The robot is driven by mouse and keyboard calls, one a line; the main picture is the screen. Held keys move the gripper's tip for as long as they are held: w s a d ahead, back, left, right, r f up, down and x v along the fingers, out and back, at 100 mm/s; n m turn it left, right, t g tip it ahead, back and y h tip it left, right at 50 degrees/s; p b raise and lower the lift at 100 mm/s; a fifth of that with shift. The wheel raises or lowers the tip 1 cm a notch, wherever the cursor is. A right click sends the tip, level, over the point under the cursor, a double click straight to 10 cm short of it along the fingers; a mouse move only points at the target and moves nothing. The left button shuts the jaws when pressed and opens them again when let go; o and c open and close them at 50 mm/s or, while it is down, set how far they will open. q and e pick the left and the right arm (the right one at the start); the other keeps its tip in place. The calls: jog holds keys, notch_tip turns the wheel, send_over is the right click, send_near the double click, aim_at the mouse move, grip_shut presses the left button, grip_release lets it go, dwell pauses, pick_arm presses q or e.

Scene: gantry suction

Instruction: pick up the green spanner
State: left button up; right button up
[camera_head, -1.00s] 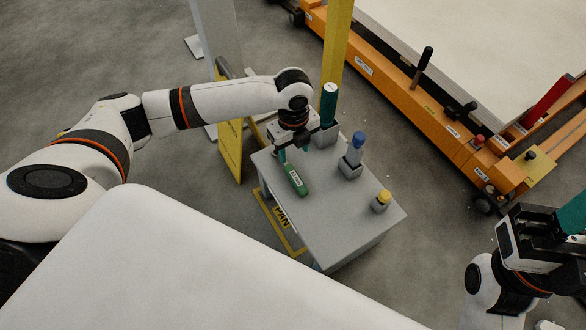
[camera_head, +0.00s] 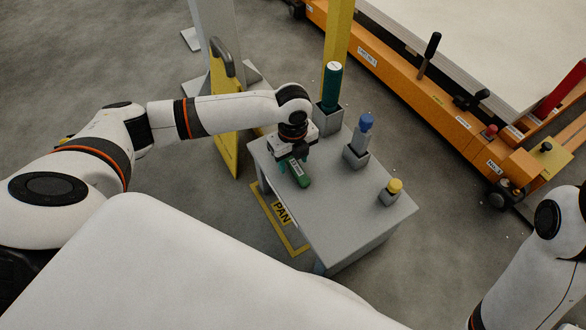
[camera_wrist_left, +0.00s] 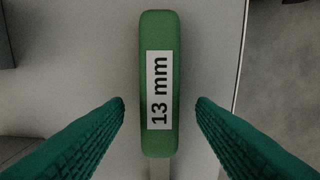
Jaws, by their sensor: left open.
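The green spanner (camera_head: 301,175) lies on the grey table (camera_head: 345,220), near its left edge, with its green handle toward the front of the table. In the left wrist view its handle (camera_wrist_left: 160,130) carries a white "13 mm" label, and part of a grey shank shows at the bottom edge. My left gripper (camera_head: 292,162) is low over the spanner. Its teal fingers (camera_wrist_left: 160,105) are open, one on each side of the handle, with a gap on both sides. The spanner's far end is hidden under the gripper. My right gripper is out of view; only the right arm shows at the right edge.
On the table stand a dark green cylinder (camera_head: 331,85) in a grey holder, a blue-topped piece (camera_head: 365,125) and a yellow-topped piece (camera_head: 395,187). A yellow post (camera_head: 338,40) rises behind. An orange rail frame (camera_head: 440,100) runs along the back right.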

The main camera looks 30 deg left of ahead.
pick_arm(q)
jog(key=shift+f, duration=0.35)
grip_shut()
jog(key=shift+r, duration=0.15)
